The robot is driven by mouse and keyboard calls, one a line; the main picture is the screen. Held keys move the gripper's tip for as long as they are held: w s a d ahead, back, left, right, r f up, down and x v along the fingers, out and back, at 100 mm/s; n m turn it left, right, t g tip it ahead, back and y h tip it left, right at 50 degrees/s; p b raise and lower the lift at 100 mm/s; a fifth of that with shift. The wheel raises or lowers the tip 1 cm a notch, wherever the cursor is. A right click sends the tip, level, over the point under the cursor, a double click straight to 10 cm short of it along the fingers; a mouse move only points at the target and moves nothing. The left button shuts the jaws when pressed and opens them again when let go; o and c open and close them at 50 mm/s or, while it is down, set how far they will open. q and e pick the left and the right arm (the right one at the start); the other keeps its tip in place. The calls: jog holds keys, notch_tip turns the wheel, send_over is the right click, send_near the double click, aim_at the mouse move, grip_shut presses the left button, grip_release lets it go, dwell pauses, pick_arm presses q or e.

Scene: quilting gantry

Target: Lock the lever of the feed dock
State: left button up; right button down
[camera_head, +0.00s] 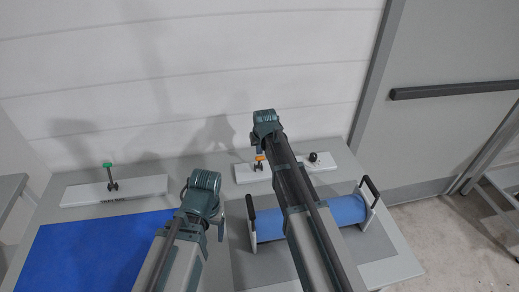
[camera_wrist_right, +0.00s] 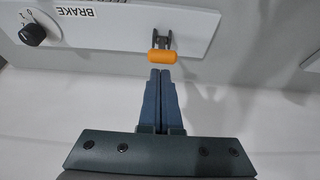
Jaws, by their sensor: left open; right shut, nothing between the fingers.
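A small lever with an orange grip (camera_wrist_right: 162,57) and dark forked arms stands on a white plate (camera_wrist_right: 200,18) in the right wrist view. The lever (camera_head: 260,158) also shows in the head view, partly hidden behind my right arm. My right gripper (camera_wrist_right: 161,72) is shut and empty. Its fingertips point at the orange grip, just short of it or touching it; I cannot tell which. A second lever, green-tipped (camera_head: 108,167), stands upright on the left white plate (camera_head: 75,194). My left gripper (camera_head: 208,205) is over the table's middle; its fingers are hard to make out.
A black knob (camera_wrist_right: 33,34) marked BRAKE shares the orange lever's plate. A blue roll (camera_head: 345,210) between black-handled end brackets lies under my right arm. Blue cloth (camera_head: 85,255) covers the table's left front. A wall rises behind the table.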

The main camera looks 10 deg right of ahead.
jog(key=shift+s+f+b, duration=0.2)
jog(key=shift+s, duration=0.35)
jog(key=shift+s+f+b, duration=0.15)
jog(key=shift+s+f, duration=0.05)
jog(key=shift+s, duration=0.35)
jog(key=shift+w+r, duration=0.2)
jog(key=shift+w, duration=0.65)
jog(key=shift+w+r+p, duration=0.25)
jog(key=shift+r+p, duration=0.1)
jog(key=shift+p, duration=0.2)
jog(key=w+p+v, duration=0.1)
jog(key=p+v, duration=0.9)
jog(key=v, duration=0.1)
jog(key=shift+w+r+p, duration=0.25)
jog(key=shift+r+p, duration=0.05)
jog(key=shift+p, duration=0.05)
